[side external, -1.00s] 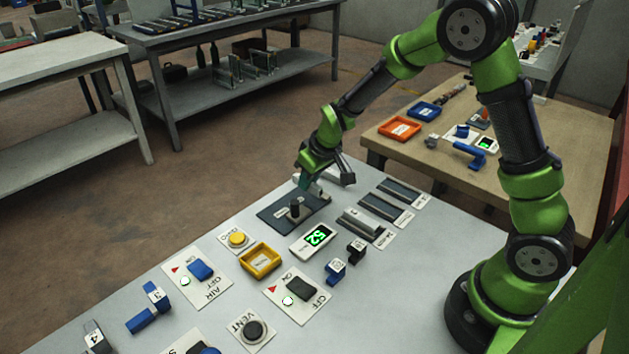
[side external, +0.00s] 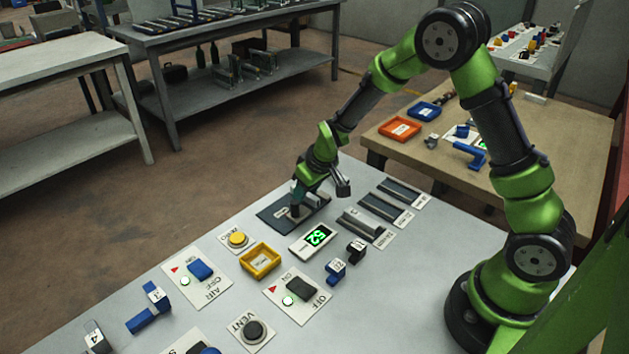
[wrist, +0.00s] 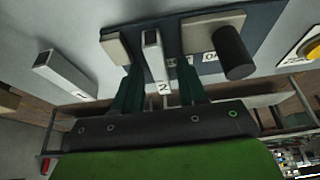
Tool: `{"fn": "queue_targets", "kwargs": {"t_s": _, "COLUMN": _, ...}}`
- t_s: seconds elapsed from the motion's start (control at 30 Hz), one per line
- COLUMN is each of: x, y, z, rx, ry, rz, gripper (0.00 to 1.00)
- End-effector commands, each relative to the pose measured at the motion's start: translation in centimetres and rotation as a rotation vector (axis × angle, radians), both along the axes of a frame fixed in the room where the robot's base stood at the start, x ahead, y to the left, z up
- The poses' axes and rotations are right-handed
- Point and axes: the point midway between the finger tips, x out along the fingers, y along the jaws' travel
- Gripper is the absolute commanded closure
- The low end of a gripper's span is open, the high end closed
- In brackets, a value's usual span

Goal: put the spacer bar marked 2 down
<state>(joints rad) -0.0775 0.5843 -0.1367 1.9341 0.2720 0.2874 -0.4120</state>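The spacer bar marked 2 (wrist: 155,62) is a pale block in the wrist view, between the two dark green fingers of my gripper (wrist: 162,72). The fingers stand apart with a gap beside the bar, so my gripper looks open around it. The bar lies over the dark plate (wrist: 265,30), between a pale block (wrist: 116,46) and a grey block with a black cylinder (wrist: 233,54). In the side view my gripper (side external: 298,205) is down at the dark plate (side external: 272,222); the bar cannot be made out there. Whether the bar touches the plate is unclear.
Another pale bar (wrist: 62,74), apparently marked 1, lies left of the plate in the wrist view. A green-digit display (side external: 314,240), yellow tray (side external: 260,261), yellow button (side external: 237,239) and slotted racks (side external: 378,208) are near the plate. Blue labelled handles and switch panels fill the near side.

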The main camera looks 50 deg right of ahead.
Motion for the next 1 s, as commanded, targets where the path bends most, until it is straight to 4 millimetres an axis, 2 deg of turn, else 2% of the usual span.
{"fn": "queue_targets", "kwargs": {"t_s": 0.17, "x": 0.0, "y": 0.0, "z": 0.1, "rx": 0.000, "ry": -0.001, "rz": 0.000, "gripper": 0.58}}
{"fn": "queue_targets", "kwargs": {"t_s": 0.3, "x": -0.2, "y": 0.0, "z": 1.0, "rx": -0.001, "ry": -0.003, "rz": 0.000, "gripper": 0.58}}
{"fn": "queue_targets", "kwargs": {"t_s": 0.47, "x": -1.3, "y": 0.0, "z": 3.7, "rx": 0.000, "ry": -0.006, "rz": 0.000, "gripper": 0.58}}
{"fn": "queue_targets", "kwargs": {"t_s": 0.7, "x": -3.2, "y": 0.1, "z": 8.5, "rx": 0.001, "ry": -0.006, "rz": 0.001, "gripper": 0.58}}
{"fn": "queue_targets", "kwargs": {"t_s": 1.0, "x": -4.7, "y": 0.1, "z": 11.6, "rx": 0.007, "ry": -0.004, "rz": -0.004, "gripper": 0.58}}
